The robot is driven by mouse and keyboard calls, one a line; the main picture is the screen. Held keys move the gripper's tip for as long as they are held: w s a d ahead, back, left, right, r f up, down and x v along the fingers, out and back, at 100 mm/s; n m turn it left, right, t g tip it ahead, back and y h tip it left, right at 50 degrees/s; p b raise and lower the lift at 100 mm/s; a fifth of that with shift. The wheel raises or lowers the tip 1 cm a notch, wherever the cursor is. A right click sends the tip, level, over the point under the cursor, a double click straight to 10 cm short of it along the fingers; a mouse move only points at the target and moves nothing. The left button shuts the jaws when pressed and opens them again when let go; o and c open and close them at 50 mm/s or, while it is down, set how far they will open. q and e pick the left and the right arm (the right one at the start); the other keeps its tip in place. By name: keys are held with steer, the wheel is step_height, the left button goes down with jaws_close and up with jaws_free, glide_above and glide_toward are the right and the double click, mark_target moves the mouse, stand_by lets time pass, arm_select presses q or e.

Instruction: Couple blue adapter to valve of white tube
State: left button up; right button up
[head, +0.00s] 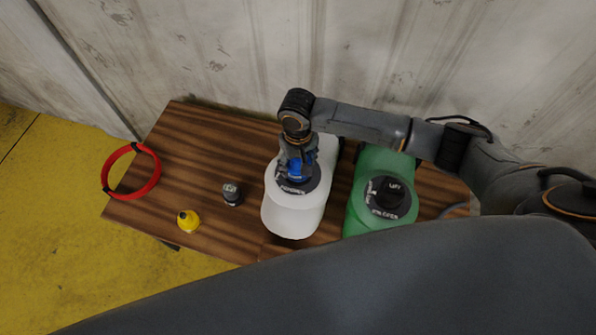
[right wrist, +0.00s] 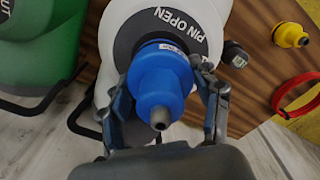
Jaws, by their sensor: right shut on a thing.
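The blue adapter (right wrist: 158,82) is between the fingers of my right gripper (right wrist: 163,105), which is shut on it. In the right wrist view its wide end sits over the middle of the dark valve ring marked "PIN OPEN" (right wrist: 185,32) on the white tube (right wrist: 108,45). The valve beneath is hidden, so I cannot tell whether the two are locked together. In the head view my right gripper (head: 297,160) points down onto the white tube (head: 292,216), with the blue adapter (head: 295,172) upright at the valve. My left gripper is not in view.
A green tube (head: 365,212) with its own dark valve (head: 388,196) stands right of the white tube. A dark grey adapter (head: 231,193), a yellow adapter (head: 188,220) and a red ring (head: 132,171) lie to the left on the wooden table (head: 200,150). A metal wall stands behind.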

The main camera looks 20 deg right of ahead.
steer(key=shift+f, duration=0.7)
stand_by(0.5)
steer(key=shift+r+m+p, duration=0.25)
steer(key=shift+m+p, duration=0.25)
steer(key=shift+p, duration=0.15)
steer(key=shift+m+p, duration=1.1)
steer(key=shift+f+m, duration=0.1)
steer(key=shift+m, duration=0.2)
steer(key=shift+f, duration=0.15)
